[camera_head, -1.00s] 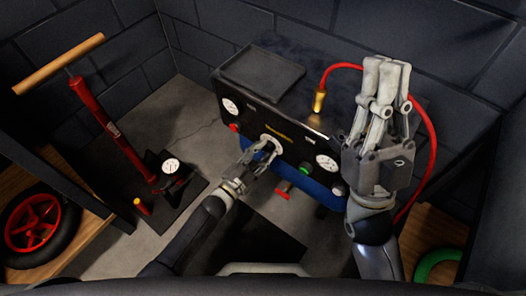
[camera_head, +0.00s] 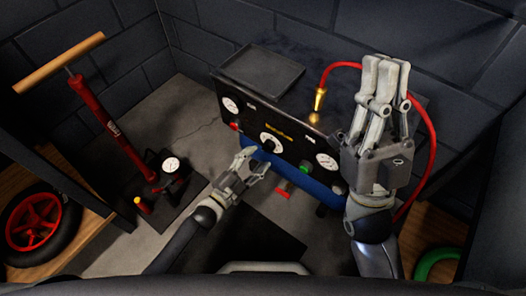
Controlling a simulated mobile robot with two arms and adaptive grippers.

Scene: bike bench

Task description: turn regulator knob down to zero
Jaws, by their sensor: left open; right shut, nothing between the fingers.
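The regulator knob (camera_head: 270,143) is a round dial with a pale face in the middle of the black panel (camera_head: 250,120) of the compressor. Nothing covers it, but its pointer setting is too small to read. My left gripper (camera_head: 254,162) is open and empty, just below and left of the knob, apart from it. My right gripper (camera_head: 385,75) is shut and empty, raised in front of the panel's right end and hiding part of it.
The panel also carries a left gauge (camera_head: 231,105), a red button (camera_head: 235,127), a green knob (camera_head: 305,167) and a right gauge (camera_head: 326,161). A red hose (camera_head: 432,150) loops behind my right gripper. A floor pump (camera_head: 110,125) stands at left.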

